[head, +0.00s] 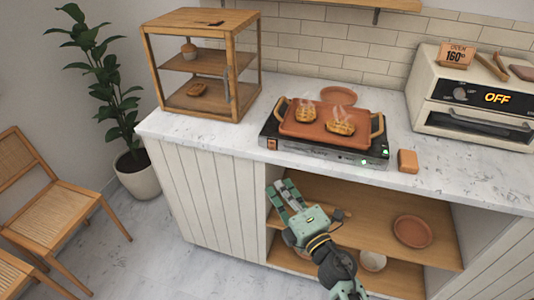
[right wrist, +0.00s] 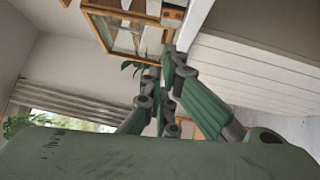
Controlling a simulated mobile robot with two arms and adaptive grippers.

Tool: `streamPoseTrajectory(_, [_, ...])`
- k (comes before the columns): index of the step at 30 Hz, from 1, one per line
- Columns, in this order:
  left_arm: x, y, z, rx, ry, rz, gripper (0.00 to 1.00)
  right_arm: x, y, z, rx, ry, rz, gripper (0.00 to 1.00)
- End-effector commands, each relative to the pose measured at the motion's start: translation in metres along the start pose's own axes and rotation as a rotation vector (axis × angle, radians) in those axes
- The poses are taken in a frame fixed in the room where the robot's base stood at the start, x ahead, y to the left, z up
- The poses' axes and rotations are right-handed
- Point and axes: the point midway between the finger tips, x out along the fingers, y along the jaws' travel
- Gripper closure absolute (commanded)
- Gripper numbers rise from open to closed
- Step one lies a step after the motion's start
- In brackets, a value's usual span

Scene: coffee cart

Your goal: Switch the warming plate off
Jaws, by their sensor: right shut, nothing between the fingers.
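The warming plate (head: 318,152) is a flat dark unit with a silver front on the marble counter. A brown square switch (head: 272,144) is at the left end of its front. Green lights (head: 363,162) glow near the right end. A terracotta tray (head: 303,128) with two steaming pastries rests on top. My right gripper (head: 279,186) is shut and empty, in front of the cabinet, below the plate's left end and apart from it. Its fingers (right wrist: 168,62) also show in the right wrist view. My left gripper is not in view.
A wood and glass display case (head: 205,108) stands left of the plate. An oven (head: 472,125) reading OFF stands at the right. A small brown block (head: 408,161) sits on the counter near its front edge. Open shelves (head: 370,215) lie below the counter.

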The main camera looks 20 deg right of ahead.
Motion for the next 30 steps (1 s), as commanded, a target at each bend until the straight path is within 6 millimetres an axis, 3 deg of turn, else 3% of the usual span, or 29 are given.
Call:
streamPoseTrajectory(5, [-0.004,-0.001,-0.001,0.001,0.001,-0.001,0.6,0.018,0.002,0.0,0.002,-0.001,0.002,1.0])
streamPoseTrajectory(18, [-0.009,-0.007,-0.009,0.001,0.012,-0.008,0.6,0.106,0.001,0.004,0.001,-0.002,0.002,1.0])
streamPoseTrajectory(24, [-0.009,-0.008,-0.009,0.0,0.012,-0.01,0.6,0.123,0.0,0.023,0.001,0.0,0.0,1.0])
streamPoseTrajectory(30, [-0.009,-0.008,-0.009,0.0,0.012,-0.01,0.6,0.128,0.0,0.029,0.002,-0.001,-0.001,1.0])
